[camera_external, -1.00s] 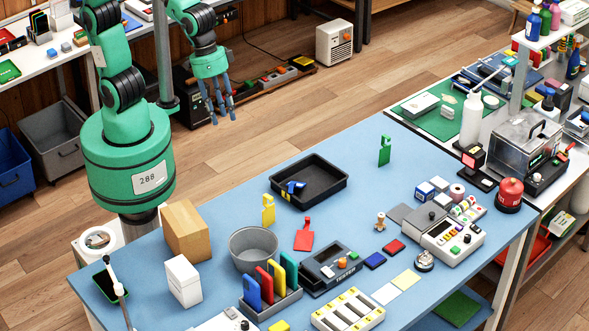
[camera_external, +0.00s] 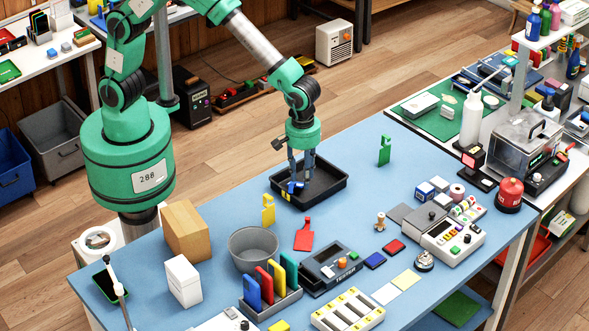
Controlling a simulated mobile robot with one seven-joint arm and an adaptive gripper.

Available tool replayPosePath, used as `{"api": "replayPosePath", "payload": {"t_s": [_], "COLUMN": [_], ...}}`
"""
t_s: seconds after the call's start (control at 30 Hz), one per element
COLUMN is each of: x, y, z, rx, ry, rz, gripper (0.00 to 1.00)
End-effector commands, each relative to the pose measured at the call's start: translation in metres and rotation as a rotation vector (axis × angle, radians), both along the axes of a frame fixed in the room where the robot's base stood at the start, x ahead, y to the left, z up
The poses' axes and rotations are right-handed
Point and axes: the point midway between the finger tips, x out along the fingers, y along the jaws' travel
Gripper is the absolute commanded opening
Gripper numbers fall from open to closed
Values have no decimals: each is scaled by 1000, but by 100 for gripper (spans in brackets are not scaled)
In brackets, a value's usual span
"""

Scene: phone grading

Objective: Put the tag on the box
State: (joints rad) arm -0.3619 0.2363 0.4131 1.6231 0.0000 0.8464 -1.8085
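My gripper (camera_external: 301,180) points down into the black tray (camera_external: 331,202), over its left part. Its fingers look apart, close to a small blue piece (camera_external: 291,187) in the tray; whether they touch it I cannot tell. Tag-shaped pieces with a narrow top are on the blue table: a yellow one (camera_external: 268,212) and a green one (camera_external: 384,151) stand upright, and a red one (camera_external: 303,238) seems to lie flat. A wooden box (camera_external: 187,232) and a smaller white box (camera_external: 183,281) stand at the left, well apart from my gripper.
A grey bowl (camera_external: 252,250) and a rack (camera_external: 275,304) of coloured plates stand in front of the tray. A black device (camera_external: 329,268), a grey console (camera_external: 449,236) and a bell (camera_external: 425,260) crowd the right front. The table behind the tray, toward the green tag, is clear.

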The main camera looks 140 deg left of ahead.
Motion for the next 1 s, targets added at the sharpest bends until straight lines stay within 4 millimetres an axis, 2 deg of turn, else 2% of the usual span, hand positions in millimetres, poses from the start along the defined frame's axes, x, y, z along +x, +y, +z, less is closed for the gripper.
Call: {"api": "replayPosePath", "payload": {"t_s": [0.1, 0.2, 0.73, 0.87, 1.0], "x": [5, 6, 6, 6, 6], "y": [11, 15, 15, 15, 15], "z": [-18, -26, -34, -47, -68], "rx": [-6, -9, -9, -10, -10], "ry": [13, 20, 22, 23, 23], "rz": [69, 100, 108, 108, 108], "gripper": [34, 34, 34, 34, 34]}}
